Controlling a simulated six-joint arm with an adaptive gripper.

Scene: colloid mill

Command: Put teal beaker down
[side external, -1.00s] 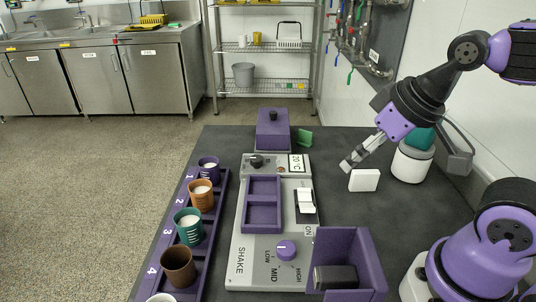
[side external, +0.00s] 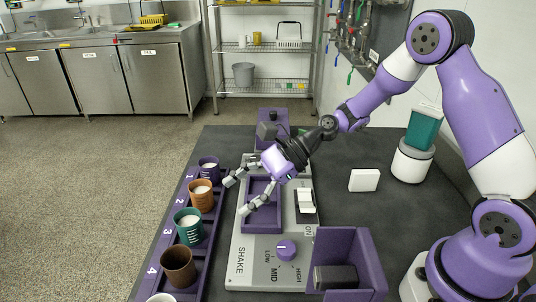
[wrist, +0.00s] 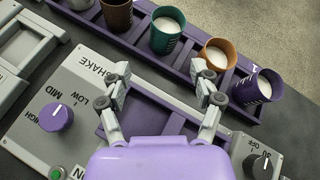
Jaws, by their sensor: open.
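A teal beaker (side external: 188,227) with white contents stands upright in the purple rack (side external: 224,190), by the number 3. It also shows in the wrist view (wrist: 166,36), beyond my fingertips. A second teal vessel (side external: 424,130) stands on a white round base at the right, away from my gripper. My gripper (side external: 238,196) is open and empty above the grey shaker's purple tray, to the right of the rack. In the wrist view, nothing is between the fingers (wrist: 162,76).
The rack also holds purple (side external: 208,170), orange (side external: 201,195) and brown (side external: 178,267) beakers. The shaker panel (side external: 258,262) has a purple knob. A white block (side external: 364,180) and an open purple box (side external: 372,262) stand to the right. Dark table is clear between them.

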